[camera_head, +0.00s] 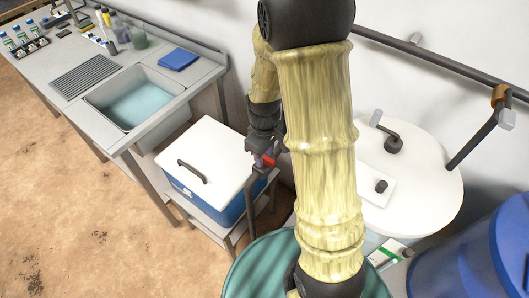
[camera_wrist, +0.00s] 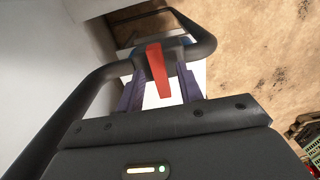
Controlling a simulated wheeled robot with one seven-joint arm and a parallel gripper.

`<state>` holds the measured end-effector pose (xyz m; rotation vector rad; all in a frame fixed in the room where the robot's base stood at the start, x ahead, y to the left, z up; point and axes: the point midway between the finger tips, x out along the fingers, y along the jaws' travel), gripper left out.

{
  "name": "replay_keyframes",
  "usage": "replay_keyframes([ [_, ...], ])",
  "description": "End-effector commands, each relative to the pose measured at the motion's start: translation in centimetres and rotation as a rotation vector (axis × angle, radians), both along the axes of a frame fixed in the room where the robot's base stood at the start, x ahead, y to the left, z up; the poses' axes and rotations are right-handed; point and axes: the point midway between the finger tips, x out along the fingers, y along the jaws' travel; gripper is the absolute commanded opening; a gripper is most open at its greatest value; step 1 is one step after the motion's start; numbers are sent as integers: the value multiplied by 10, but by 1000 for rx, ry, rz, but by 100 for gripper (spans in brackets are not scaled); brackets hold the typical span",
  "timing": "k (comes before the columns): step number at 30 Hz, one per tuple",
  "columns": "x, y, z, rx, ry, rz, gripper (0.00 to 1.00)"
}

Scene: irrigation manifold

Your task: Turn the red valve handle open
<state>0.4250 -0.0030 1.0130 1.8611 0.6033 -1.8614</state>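The red valve handle (camera_wrist: 157,70) shows in the wrist view as a narrow flat lever on a dark bent pipe (camera_wrist: 82,100). In the head view only a small part of the red handle (camera_head: 266,160) shows beside my gripper (camera_head: 257,152), at the top of the dark pipe (camera_head: 259,187). In the wrist view my gripper (camera_wrist: 161,82) is open, with a purple-grey finger on each side of the handle. Gaps show between the handle and both fingers. My arm hides part of the scene behind it in the head view.
A blue cooler with a white lid (camera_head: 207,150) stands left of the pipe. A teal barrel (camera_head: 262,268) is below my arm, and a white round tank (camera_head: 430,170) and a blue barrel (camera_head: 480,255) are to the right. A sink counter (camera_head: 190,88) lines the wall.

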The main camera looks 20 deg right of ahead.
Motion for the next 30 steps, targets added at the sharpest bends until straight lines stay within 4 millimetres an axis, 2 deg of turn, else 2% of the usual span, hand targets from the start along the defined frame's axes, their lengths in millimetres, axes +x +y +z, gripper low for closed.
replay_keyframes([
  [4,0,0,0,0,0,0,36],
  [5,0,0,0,0,0,0,32],
  [10,0,0,1,0,0,0,0],
  [20,0,0,1,0,0,-16,0],
  [30,0,0,2,1,-1,-155,0],
])
